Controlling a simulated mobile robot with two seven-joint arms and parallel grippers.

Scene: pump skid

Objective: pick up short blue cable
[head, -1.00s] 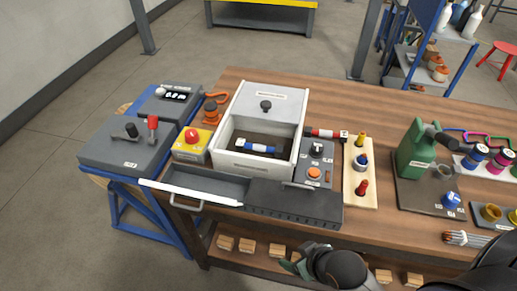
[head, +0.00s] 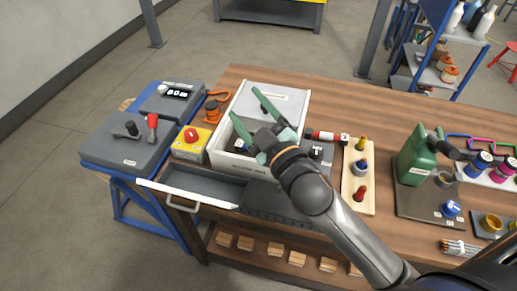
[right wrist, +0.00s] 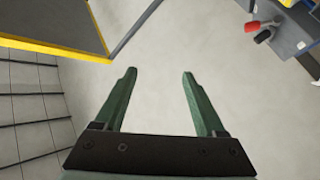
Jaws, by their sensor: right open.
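The short blue cable, a blue and white rod lying in the white open box (head: 222,158) in the earlier head view, is now mostly or wholly hidden behind my right gripper. My right gripper (head: 244,102) is over the box, its green fingers spread apart. In the right wrist view its two fingers (right wrist: 160,73) are open with only grey floor between them; no cable shows there. My left gripper is not in view.
An open drawer (head: 205,186) juts out in front. A green can (head: 420,155) stands right.

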